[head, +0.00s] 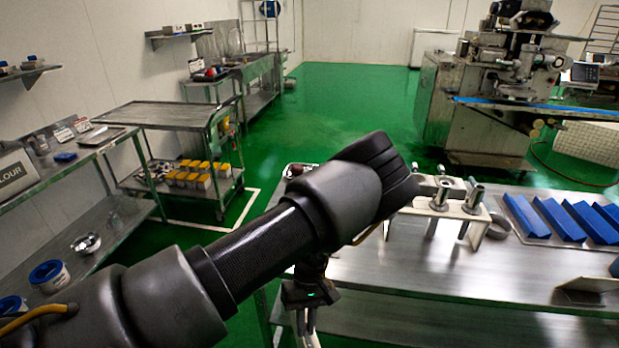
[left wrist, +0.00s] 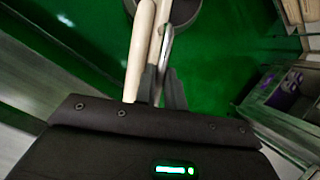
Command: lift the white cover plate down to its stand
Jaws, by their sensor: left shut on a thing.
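My left gripper (left wrist: 162,88) points down, its two dark fingers shut on a pale piece, which I take to be the white cover plate (left wrist: 138,50), seen nearly edge-on. A shiny metal part shows beside the plate. In the head view my left gripper (head: 305,318) hangs below my forearm, just off the left end of the steel table; the plate is mostly hidden or cut off there. A low white stand (head: 474,217) with upright metal cylinders is on the table, right of my arm. I cannot tell whether it is the plate's own stand. My right gripper does not show.
The steel table (head: 420,262) has bare room in front of the white stand. A tray of blue bars (head: 527,216) lies at its right. A steel cart (head: 165,117) stands left, and the encrusting machine (head: 490,100) behind. Green floor (head: 345,100) is clear between them.

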